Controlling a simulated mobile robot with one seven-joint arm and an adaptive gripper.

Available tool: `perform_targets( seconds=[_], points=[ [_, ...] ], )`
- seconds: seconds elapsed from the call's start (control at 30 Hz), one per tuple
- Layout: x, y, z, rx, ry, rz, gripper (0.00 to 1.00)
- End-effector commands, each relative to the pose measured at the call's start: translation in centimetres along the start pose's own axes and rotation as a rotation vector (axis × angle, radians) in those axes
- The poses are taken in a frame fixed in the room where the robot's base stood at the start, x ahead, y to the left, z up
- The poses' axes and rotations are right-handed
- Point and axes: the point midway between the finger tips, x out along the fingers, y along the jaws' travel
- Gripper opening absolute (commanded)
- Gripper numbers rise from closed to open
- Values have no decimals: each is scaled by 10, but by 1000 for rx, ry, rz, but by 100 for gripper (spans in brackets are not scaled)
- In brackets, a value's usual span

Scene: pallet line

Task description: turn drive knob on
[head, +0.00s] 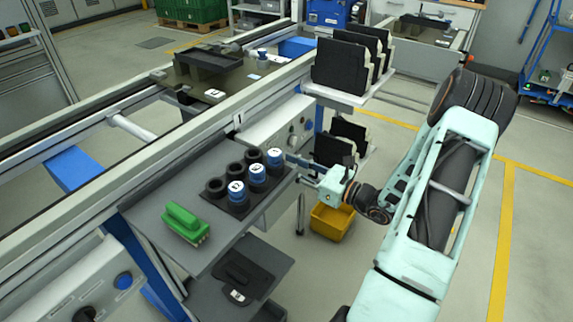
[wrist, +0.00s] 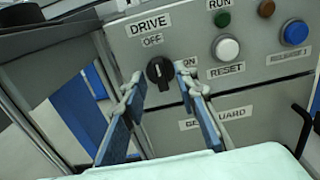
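The drive knob (wrist: 160,72) is a round black selector on a grey control panel (wrist: 250,80), below the DRIVE and OFF labels in the wrist view. An ON label is to its right. Its pale pointer mark seems to point up toward OFF. My gripper (wrist: 157,82) is open, with one blue-padded finger to the left of the knob and one to its right. I see a gap on the left; I cannot tell whether the right finger touches. In the head view my gripper (head: 297,163) reaches left to the panel, and the knob cannot be made out there.
Right of the knob are a white RESET button (wrist: 226,48) and a blue button (wrist: 295,33). A dark hook-shaped handle (wrist: 302,125) sticks out at the right. In the head view, blue-topped cylinders (head: 257,175) stand on the shelf near my gripper; a yellow bin (head: 331,222) is below.

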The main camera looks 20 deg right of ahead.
Motion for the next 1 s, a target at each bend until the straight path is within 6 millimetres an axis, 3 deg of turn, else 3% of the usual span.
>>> perform_targets(
  seconds=[0.13,0.43,0.7,1.0],
  points=[
    [11,0,0,0,1,1,28],
    [13,0,0,0,1,0,28],
    [12,0,0,0,1,0,0],
    [12,0,1,13,1,0,0]
  ],
)
